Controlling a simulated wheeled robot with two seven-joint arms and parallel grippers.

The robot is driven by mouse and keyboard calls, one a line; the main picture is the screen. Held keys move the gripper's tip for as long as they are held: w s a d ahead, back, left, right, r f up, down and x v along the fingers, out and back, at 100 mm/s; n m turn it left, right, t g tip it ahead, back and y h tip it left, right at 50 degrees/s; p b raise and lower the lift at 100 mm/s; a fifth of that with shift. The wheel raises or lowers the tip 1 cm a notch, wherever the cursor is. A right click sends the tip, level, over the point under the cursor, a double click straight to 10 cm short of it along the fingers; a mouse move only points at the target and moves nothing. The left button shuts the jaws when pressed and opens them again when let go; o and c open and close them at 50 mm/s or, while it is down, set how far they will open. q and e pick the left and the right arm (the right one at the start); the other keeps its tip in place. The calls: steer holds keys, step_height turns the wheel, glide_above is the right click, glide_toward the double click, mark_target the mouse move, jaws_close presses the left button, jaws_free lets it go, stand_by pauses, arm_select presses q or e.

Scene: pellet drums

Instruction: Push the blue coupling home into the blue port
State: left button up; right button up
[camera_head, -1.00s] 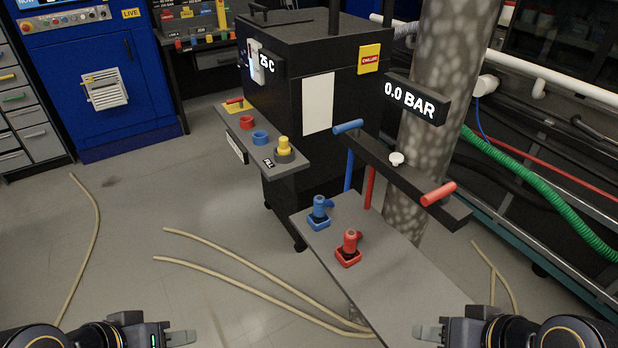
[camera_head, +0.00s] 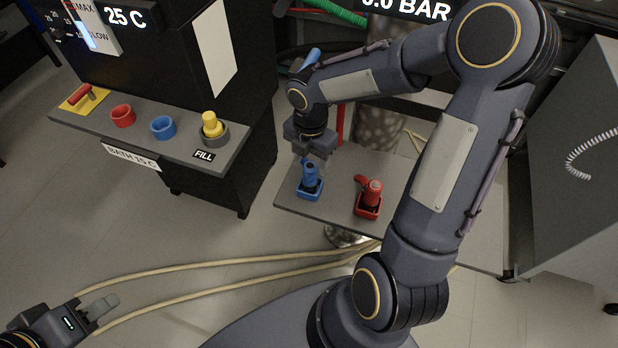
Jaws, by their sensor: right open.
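The blue coupling (camera_head: 310,177) stands upright in a square blue holder (camera_head: 309,193) on the grey table (camera_head: 335,208). My right gripper (camera_head: 316,160) is open and points down just above the coupling. Whether its fingers touch the coupling is hard to tell. The blue port (camera_head: 162,128) is an empty-looking blue ring on the grey shelf of the black machine, left of the yellow coupling.
A red coupling (camera_head: 372,190) stands in a red holder right of the blue one. A red port (camera_head: 122,116) and a yellow coupling (camera_head: 211,125) in the FILL port flank the blue port. Beige hoses (camera_head: 220,263) lie on the floor. A grey cabinet (camera_head: 575,150) stands at right.

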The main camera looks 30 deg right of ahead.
mark_target(310, 176)
step_height(310, 176, down, 8)
steer(key=shift+w+r+b, duration=0.1)
steer(key=shift+b, duration=0.35)
steer(key=c, duration=1.1)
steer(key=shift+r, duration=0.15)
steer(key=shift+c, duration=0.2)
